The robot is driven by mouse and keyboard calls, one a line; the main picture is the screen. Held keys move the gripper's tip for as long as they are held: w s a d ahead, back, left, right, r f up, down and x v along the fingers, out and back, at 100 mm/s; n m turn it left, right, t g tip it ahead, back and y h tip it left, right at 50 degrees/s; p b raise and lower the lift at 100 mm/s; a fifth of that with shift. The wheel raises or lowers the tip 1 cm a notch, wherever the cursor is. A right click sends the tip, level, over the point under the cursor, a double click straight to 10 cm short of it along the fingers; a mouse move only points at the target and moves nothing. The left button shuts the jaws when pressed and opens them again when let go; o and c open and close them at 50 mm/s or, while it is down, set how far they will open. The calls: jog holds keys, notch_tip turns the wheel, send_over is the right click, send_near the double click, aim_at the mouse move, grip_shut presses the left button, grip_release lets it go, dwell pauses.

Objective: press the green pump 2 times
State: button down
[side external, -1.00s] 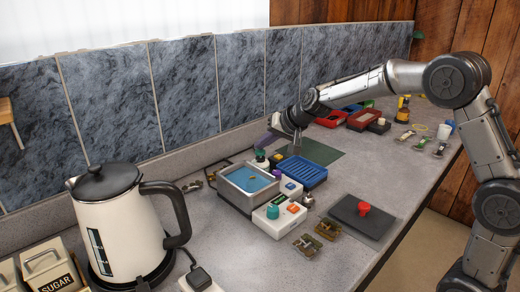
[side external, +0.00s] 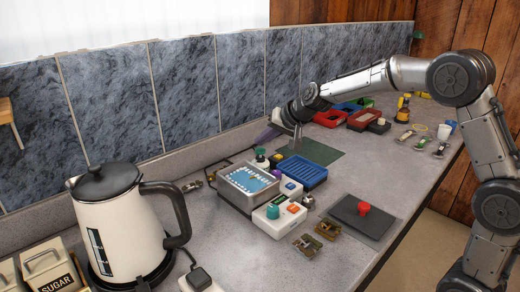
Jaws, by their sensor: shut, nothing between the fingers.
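A small dark green bottle-like thing with a pale top (side external: 260,157) stands behind the metal basin; it is too small to tell for certain that it is the green pump. My gripper (side external: 297,143) is shut and empty, pointing down above the dark green mat (side external: 318,151), to the right of and apart from the green things. Its fingertips are small and partly hard to make out.
The metal basin (side external: 235,199) holds blue with white marks. Beside it are a blue tray (side external: 303,174), a white box with a teal knob (side external: 272,211) and a black pad with a red knob (side external: 364,208). A kettle (side external: 110,225) stands front left. Red trays (side external: 364,121) lie behind.

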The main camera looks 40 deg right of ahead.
jog(key=shift+r, duration=0.2)
jog(key=shift+r, duration=2.9)
notch_tip(320, 180, up, 6)
send_over(263, 151)
jog(key=s+a+r+t, duration=0.1)
jog(key=s+a+r, duration=0.1)
jog(key=s+r, duration=0.3)
jog(key=s+a+r+n, duration=0.1)
jog(key=s+a+n, duration=0.15)
jog(key=s, duration=1.05)
jog(key=s+f+n+g+h, duration=0.1)
jog(key=s+f+n+g, duration=0.3)
jog(key=s+f, duration=1.3)
jog(key=s+n, duration=0.1)
jog(key=s, duration=0.3)
jog(key=shift+s+f+g, duration=0.3)
jog(key=shift+f, duration=0.05)
